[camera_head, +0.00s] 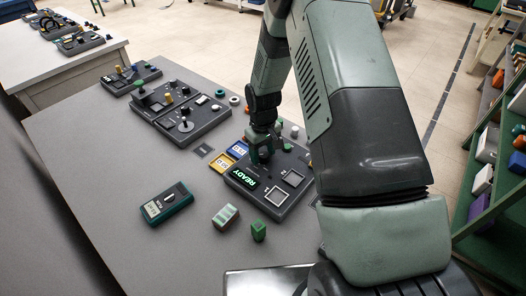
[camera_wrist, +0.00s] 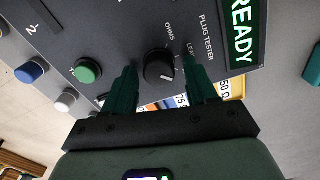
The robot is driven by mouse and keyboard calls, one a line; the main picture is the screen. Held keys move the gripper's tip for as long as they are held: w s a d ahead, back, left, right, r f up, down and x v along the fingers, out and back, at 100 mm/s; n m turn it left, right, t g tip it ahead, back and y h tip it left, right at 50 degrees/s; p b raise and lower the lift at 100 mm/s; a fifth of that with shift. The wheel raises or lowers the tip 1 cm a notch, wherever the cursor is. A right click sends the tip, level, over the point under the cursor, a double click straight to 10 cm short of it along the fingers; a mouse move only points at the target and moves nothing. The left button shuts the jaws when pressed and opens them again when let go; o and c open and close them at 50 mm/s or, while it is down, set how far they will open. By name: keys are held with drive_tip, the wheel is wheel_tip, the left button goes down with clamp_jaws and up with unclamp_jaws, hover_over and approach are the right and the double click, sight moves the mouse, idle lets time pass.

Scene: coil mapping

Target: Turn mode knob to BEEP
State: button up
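The black mode knob (camera_wrist: 158,66) sits on the dark plug tester panel (camera_wrist: 110,30) in the wrist view. A pale mark shows at its lower-right edge. The words OHMS and part of LEAK are printed beside it; I cannot read BEEP, and the right finger covers part of the lettering. My gripper (camera_wrist: 161,68) is open, with one green finger on each side of the knob and visible gaps between. In the head view my gripper (camera_head: 262,152) is down at the tester (camera_head: 240,181), hiding the knob.
A green button (camera_wrist: 87,71) and a blue knob (camera_wrist: 31,71) are left of the knob in the wrist view. Blue (camera_head: 238,149) and yellow (camera_head: 222,164) blocks lie against the tester. A handheld meter (camera_head: 167,203) and striped block (camera_head: 225,216) lie in front.

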wheel_tip(320, 180, up, 11)
idle(0.7)
drive_tip(key=shift+f, duration=0.1)
wheel_tip(320, 180, up, 10)
drive_tip(key=m+t, duration=0.1)
hover_over(263, 153)
drive_tip(key=s+d, duration=0.2)
drive_tip(key=s, duration=0.1)
drive_tip(key=s+d+r+m+t, duration=0.2)
drive_tip(key=s+r, duration=0.4)
drive_tip(key=r, duration=0.5)
drive_tip(key=s+d+r+m+t, duration=0.1)
drive_tip(key=s+r, duration=0.3)
drive_tip(key=s, duration=0.5)
drive_tip(key=s+d+r+m+t, duration=0.1)
drive_tip(key=s+r, duration=0.3)
drive_tip(key=s, duration=0.6)
drive_tip(key=shift+m+t, duration=0.3)
drive_tip(key=shift+m, duration=0.2)
